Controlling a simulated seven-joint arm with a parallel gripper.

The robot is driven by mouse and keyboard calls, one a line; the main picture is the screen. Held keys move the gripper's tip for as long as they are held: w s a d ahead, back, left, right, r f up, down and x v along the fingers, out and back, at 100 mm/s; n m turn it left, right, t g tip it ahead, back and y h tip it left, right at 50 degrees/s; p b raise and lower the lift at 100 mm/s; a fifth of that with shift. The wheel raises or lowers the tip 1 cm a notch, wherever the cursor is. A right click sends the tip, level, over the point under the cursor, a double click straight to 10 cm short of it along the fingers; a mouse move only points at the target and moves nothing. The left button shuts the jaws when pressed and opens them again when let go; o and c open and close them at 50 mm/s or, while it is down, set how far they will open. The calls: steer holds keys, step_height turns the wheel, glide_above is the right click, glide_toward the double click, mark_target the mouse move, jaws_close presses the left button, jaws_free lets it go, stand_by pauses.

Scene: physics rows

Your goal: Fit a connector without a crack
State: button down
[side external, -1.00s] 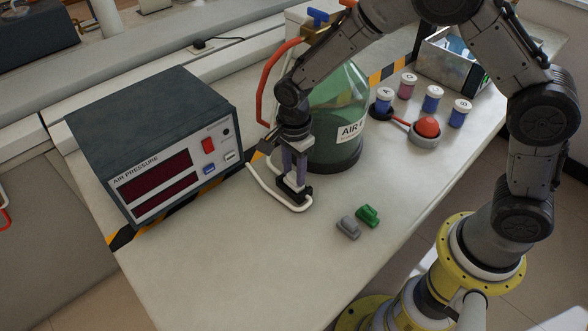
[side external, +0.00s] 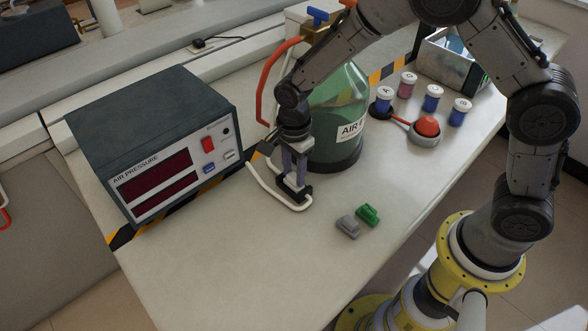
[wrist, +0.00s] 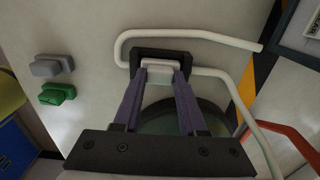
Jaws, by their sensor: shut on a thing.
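My gripper (wrist: 161,74) is shut on a pale grey-white connector (wrist: 160,65), one purple finger on each side. The connector sits at a black holder (wrist: 186,58) on the bench; I cannot tell how deeply it is seated. A bent white tube (wrist: 212,36) runs around the holder. In the side view, my gripper (side external: 294,180) is low over the black holder (side external: 302,195), and the fingers mostly hide the connector. I cannot make out any crack.
The air pressure box (side external: 150,150) with dark red displays stands left of my gripper. A green glass bottle (side external: 335,150) stands close behind it. A red button (side external: 428,126) and several small lidded jars are farther right.

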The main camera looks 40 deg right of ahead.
steer(key=shift+f, duration=0.2)
steer(key=shift+c, duration=1.9)
jaws_free()
